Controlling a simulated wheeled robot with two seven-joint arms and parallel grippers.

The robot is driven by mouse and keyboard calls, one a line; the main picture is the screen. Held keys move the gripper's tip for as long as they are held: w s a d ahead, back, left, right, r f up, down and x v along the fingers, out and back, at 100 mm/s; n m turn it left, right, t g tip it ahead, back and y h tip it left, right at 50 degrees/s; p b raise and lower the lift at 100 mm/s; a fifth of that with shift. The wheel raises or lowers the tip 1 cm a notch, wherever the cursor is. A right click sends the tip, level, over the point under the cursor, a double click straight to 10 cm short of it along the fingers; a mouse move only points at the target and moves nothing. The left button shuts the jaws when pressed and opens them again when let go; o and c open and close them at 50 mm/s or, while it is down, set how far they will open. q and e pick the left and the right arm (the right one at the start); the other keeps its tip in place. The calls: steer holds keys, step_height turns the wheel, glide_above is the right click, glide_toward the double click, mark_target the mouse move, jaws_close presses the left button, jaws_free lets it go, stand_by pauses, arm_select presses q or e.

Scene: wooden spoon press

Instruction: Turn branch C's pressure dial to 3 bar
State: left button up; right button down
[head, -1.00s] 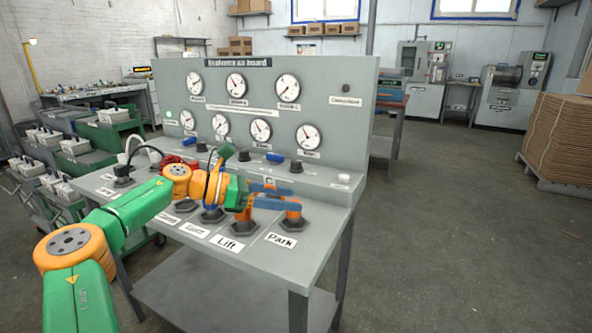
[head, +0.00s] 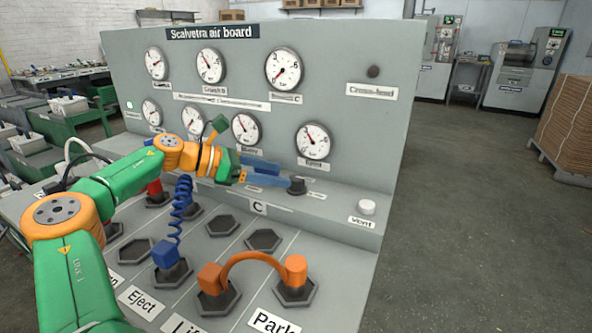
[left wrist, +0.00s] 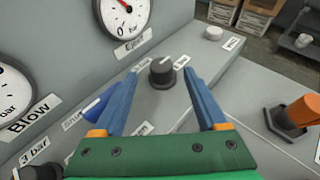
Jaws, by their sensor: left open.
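In the left wrist view this knob (left wrist: 161,72) has a pale pointer line directed to the upper right. My left gripper (head: 284,176) is open at the knob. In the left wrist view its blue fingertips (left wrist: 160,76) lie on either side of the knob, with gaps showing. The branch C gauge (head: 284,68) is on the board above; its needle points down-left, but the reading is too small to tell. My right gripper is not in view.
A white vent button (head: 367,207) is right of the knob. A blue part (left wrist: 93,108) lies left of my fingers. An orange hose (head: 253,257) and a blue coiled hose (head: 180,205) rise from the front panel. The gauge board (head: 345,120) stands behind the ledge.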

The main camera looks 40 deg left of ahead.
mark_target(294, 177)
arm_select(q)
steer(key=shift+w+d+p, duration=0.35)
steer(key=shift+w+d, duration=0.05)
steer(key=shift+d, duration=0.05)
steer(key=shift+f+x, duration=0.3)
steer(key=shift+x, duration=0.95)
steer(key=shift+w+a+f+b, duration=0.1)
steer(key=shift+w+f+b, duration=0.1)
steer(key=shift+b, duration=0.15)
steer(key=shift+b+x, duration=0.3)
steer(key=shift+x, duration=0.5)
steer(key=shift+r, duration=0.15)
